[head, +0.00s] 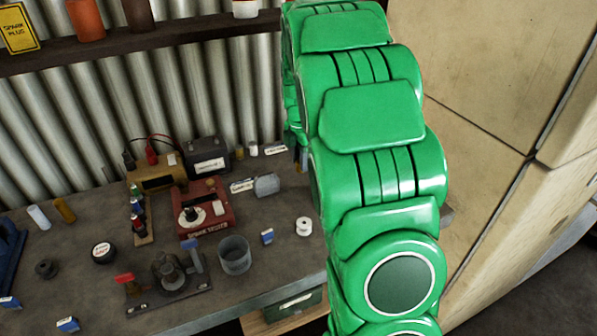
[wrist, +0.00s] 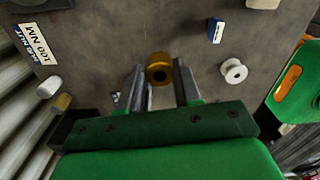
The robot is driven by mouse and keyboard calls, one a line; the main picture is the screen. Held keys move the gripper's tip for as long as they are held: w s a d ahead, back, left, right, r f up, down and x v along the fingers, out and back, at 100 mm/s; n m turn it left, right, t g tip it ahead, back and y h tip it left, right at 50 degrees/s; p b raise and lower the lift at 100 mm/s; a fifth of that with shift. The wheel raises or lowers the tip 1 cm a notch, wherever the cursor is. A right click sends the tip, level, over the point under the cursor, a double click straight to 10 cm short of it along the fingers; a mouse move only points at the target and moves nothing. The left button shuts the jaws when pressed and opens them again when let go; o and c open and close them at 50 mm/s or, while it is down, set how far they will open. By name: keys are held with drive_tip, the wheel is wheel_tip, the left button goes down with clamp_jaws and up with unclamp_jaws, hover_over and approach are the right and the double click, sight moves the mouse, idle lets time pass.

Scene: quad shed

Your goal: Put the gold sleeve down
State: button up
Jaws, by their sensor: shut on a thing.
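The gold sleeve (wrist: 160,69) is a short ring-shaped piece with a dark hole, seen end-on in the wrist view. My gripper (wrist: 160,72) is shut on it, with one grey finger on each side near the tips. The grey workbench top (wrist: 110,40) lies behind the sleeve. I cannot tell whether the sleeve touches the bench or is held above it. In the head view my green arm hides the sleeve and most of the gripper.
A white spool (wrist: 233,70) and a small blue box (wrist: 215,30) stand right of the sleeve in the wrist view. A white cylinder (wrist: 48,88) and a yellowish one (wrist: 62,102) stand left. In the head view, a red tester (head: 207,210) and grey cup (head: 234,256) occupy the bench.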

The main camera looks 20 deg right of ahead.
drive_tip(key=shift+w+d+f, duration=0.25)
drive_tip(key=shift+w+f, duration=0.7)
drive_tip(key=shift+f, duration=0.25)
drive_tip(key=shift+w+d+f, duration=0.2)
drive_tip(key=shift+w+f, duration=0.7)
drive_tip(key=shift+f, duration=0.25)
drive_tip(key=shift+w+f, duration=0.15)
drive_tip(key=shift+f, duration=1.45)
drive_tip(key=shift+f, duration=0.15)
drive_tip(key=o, duration=1.1)
